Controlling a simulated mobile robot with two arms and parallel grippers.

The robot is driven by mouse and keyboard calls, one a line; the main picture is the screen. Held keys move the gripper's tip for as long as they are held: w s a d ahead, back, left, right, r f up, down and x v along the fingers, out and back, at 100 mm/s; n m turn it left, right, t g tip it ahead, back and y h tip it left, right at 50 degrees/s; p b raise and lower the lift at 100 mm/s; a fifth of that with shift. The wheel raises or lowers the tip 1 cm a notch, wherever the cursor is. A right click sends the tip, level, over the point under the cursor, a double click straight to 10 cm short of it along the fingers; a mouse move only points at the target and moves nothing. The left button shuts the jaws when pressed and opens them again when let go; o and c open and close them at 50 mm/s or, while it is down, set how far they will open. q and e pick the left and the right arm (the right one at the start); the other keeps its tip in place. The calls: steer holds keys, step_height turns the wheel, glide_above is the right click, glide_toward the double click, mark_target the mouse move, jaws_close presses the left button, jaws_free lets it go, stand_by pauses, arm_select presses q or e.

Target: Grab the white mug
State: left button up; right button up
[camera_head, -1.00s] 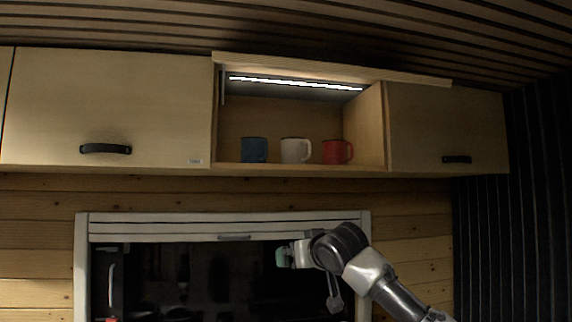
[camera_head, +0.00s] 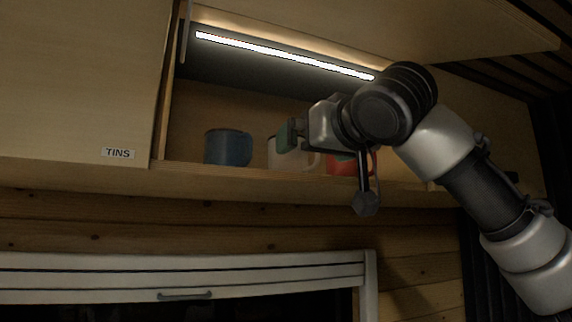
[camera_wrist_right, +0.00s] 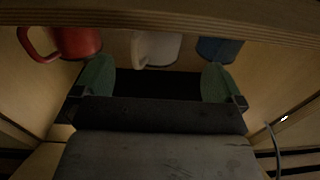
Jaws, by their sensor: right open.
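The white mug (camera_head: 277,157) stands in the open cabinet between a blue mug and a red mug. In the head view my right gripper covers part of it. In the right wrist view the white mug (camera_wrist_right: 155,48) shows between and beyond the green fingertips, partly cut off by a wooden edge. My right gripper (camera_head: 288,136) is open in front of the cabinet opening; in the wrist view the space between its fingertips (camera_wrist_right: 159,82) is empty. I cannot tell the exact gap to the mug. My left gripper is not in view.
The blue mug (camera_head: 228,147) stands left of the white one. The red mug (camera_head: 337,165) is on the right, mostly behind my arm. The cabinet's shelf edge (camera_head: 215,176) runs below, a lit strip (camera_head: 280,55) above. A door labelled TINS (camera_head: 80,80) is at left.

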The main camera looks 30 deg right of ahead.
mark_target(296, 155)
steer(key=shift+w+d+r+p, duration=0.1)
steer(key=shift+w+p, duration=0.2)
steer(key=shift+w, duration=0.95)
steer(key=w+p, duration=0.2)
steer(key=w, duration=0.2)
steer(key=shift+w+d, duration=0.2)
steer(key=shift+w, duration=0.35)
steer(key=shift+c, duration=0.3)
steer(key=c, duration=0.9)
steer(key=shift+c, duration=0.2)
